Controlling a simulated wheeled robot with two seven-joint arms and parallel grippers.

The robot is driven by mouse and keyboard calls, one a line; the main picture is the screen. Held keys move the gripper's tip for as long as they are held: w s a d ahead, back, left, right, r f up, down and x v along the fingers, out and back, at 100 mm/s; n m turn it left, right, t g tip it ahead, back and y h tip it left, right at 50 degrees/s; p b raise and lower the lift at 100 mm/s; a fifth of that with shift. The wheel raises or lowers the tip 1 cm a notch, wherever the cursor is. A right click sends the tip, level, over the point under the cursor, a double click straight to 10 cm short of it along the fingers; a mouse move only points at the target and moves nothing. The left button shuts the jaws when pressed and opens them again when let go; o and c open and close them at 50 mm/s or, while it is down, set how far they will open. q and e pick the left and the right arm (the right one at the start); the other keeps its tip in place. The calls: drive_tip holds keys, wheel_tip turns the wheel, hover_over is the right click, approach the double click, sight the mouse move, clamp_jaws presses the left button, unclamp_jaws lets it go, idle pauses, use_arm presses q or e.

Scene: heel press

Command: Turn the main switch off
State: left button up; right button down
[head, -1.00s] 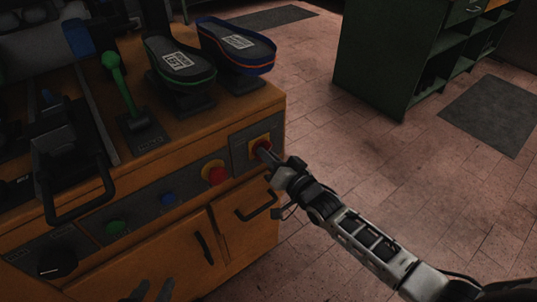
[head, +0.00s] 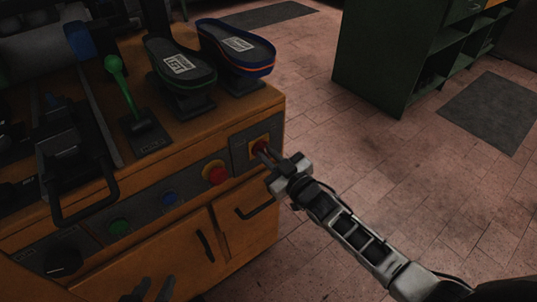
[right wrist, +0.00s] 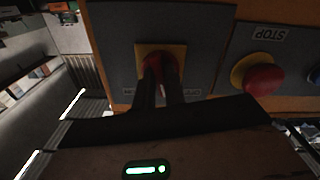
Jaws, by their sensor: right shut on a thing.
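The main switch is a red knob on a yellow plate (head: 257,142) at the right end of the machine's front panel. It also shows in the right wrist view (right wrist: 155,58), partly hidden behind my fingers. My right gripper (head: 264,154) is shut on the red knob, one finger on each side. Its fingers (right wrist: 160,83) reach up to the knob in the right wrist view. The knob's exact angle is hard to read behind the fingers. My left gripper (head: 152,291) is at the bottom edge of the head view, its two fingertips apart and empty, in front of the cabinet doors.
A red stop button (head: 215,172) sits left of the switch, with blue (head: 169,198) and green (head: 119,227) buttons further left. A green lever (head: 122,85) and two shoe soles (head: 180,64) stand on top. Open floor lies right, before a green shelf (head: 392,55).

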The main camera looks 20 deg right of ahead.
drive_tip(key=n, duration=0.4)
drive_tip(key=shift+n, duration=1)
drive_tip(key=c, duration=1.5)
unclamp_jaws()
drive_tip(key=shift+o, duration=0.2)
drive_tip(key=v, duration=1.6)
